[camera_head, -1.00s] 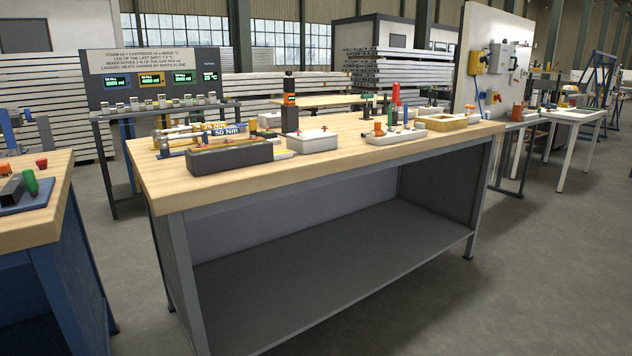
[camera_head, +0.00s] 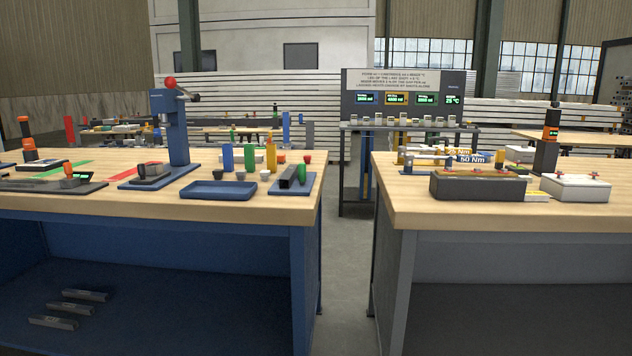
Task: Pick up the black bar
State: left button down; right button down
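A dark, square-ended bar (camera_head: 287,178) lies on a small blue plate (camera_head: 308,188) at the right end of the left workbench. It stands beside an orange-topped and a green piece. A longer dark grey block (camera_head: 478,187) lies near the front edge of the right workbench. Several dark grey bars (camera_head: 62,308) lie on the lower shelf of the left bench. I cannot tell for certain which of these is the black bar. Neither of my grippers is in view.
The left workbench (camera_head: 230,213) bears a blue tray (camera_head: 217,191) and a blue press (camera_head: 176,128). A gap of bare floor (camera_head: 345,285) separates it from the right workbench (camera_head: 420,213). A console (camera_head: 404,93) stands behind the gap.

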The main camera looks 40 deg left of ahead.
aim_at(287, 176)
jog(key=u, duration=1.3)
